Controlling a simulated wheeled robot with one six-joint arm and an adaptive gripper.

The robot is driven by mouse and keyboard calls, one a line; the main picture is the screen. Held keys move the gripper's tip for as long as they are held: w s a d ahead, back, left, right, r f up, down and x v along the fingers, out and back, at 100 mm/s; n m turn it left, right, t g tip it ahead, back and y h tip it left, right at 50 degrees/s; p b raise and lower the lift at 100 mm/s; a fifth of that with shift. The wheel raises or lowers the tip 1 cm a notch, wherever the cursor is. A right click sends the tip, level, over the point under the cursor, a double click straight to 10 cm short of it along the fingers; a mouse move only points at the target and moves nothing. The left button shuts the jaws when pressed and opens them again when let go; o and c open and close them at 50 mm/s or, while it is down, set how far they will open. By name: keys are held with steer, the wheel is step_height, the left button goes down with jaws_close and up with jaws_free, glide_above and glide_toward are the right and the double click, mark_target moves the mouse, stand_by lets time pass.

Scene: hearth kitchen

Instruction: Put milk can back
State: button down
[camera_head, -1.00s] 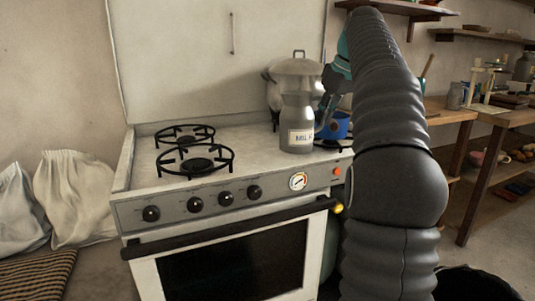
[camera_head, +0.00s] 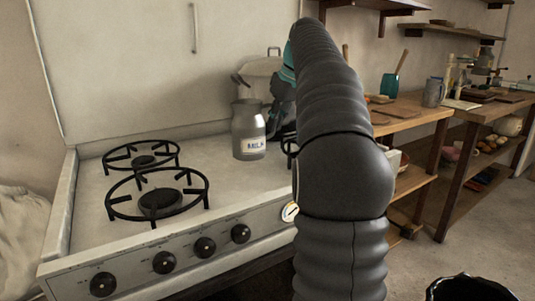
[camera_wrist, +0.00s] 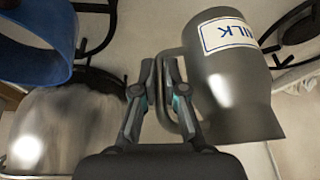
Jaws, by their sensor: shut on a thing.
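The milk can (camera_head: 249,132) is a grey metal can with a white "MILK" label. In the head view it is upright over the stove top (camera_head: 215,180), right of the two left burners; I cannot tell whether its base touches. In the wrist view the can (camera_wrist: 235,85) lies to the right, with its handle between my fingers. My gripper (camera_wrist: 160,65) is shut on that handle. In the head view my arm hides much of the gripper.
A large lidded pot (camera_head: 262,75) stands behind the can. Black burners (camera_head: 158,200) are at the stove's left. Wooden worktables (camera_head: 425,112) with a teal cup (camera_head: 389,86) and a grey jug (camera_head: 433,92) stand right.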

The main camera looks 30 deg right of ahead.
steer(key=shift+f+b, duration=0.6)
steer(key=shift+f, duration=2.95)
steer(key=shift+f, duration=0.15)
steer(key=c, duration=1.2)
jaws_free()
steer(key=p+v, duration=0.1)
steer(key=v, duration=1.1)
